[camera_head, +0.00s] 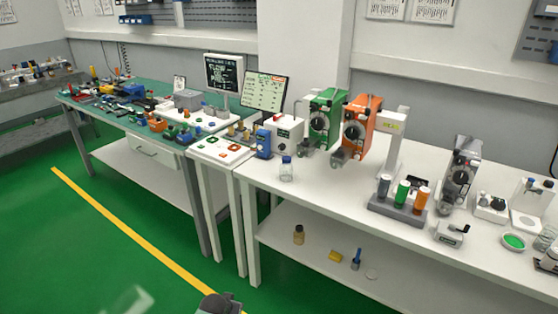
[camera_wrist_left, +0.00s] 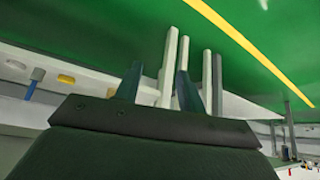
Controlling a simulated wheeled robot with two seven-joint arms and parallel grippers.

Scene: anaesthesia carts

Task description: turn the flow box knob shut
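The box that best fits the flow box is a small white one (camera_head: 284,132) with a dark round knob on its front, left of the green unit on the white bench in the head view. The knob's setting is too small to read. In the left wrist view my left gripper (camera_wrist_left: 158,88) has two dark fingers apart with nothing between them. It is low, away from the box. A grey and dark part of my own body shows at the bottom edge of the head view; I cannot tell which part. My right gripper is not clearly in view.
Green (camera_head: 322,118) and orange (camera_head: 357,127) units with round dials stand right of the box. A blue device (camera_head: 263,144) and a clear bottle (camera_head: 286,170) stand nearby in front. The bench (camera_head: 325,196) has a lower shelf. The green floor ahead is clear.

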